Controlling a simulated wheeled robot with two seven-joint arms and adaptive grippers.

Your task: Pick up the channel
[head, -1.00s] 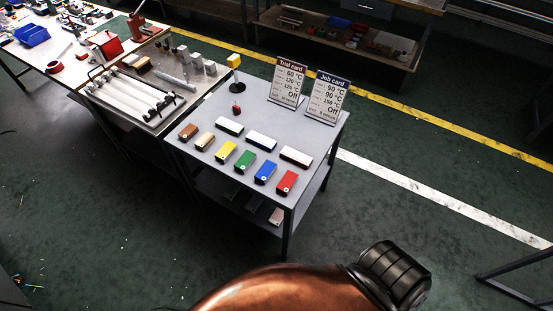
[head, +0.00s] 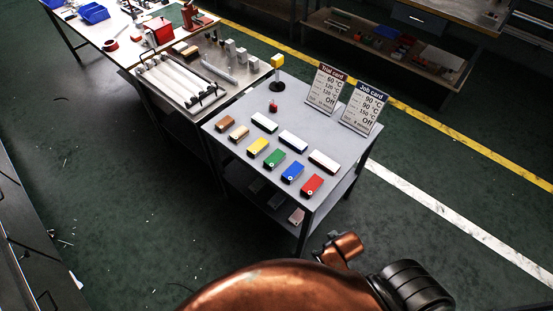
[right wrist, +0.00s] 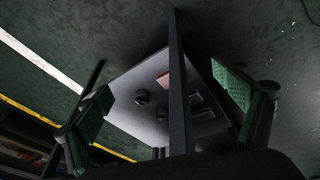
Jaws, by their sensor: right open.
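I cannot tell for sure which thing is the channel. A long grey bar (head: 218,73) lies on the metal tray on the far table, beside several upright grey blocks. Several long white bars (head: 178,82) lie in a dark-handled rack to its left. My right gripper (right wrist: 165,97) shows in the right wrist view with its green-padded fingers wide apart and nothing between the pads. Beyond them are a grey surface (right wrist: 135,118), a reddish block (right wrist: 163,79) and a dark upright bar (right wrist: 177,85). My left gripper is out of view.
The near grey table (head: 240,105) holds several coloured blocks, white-topped blocks, a yellow cube on a stand (head: 277,62), a trial card (head: 326,88) and a job card (head: 361,107). A bench edge (head: 20,225) stands at far left.

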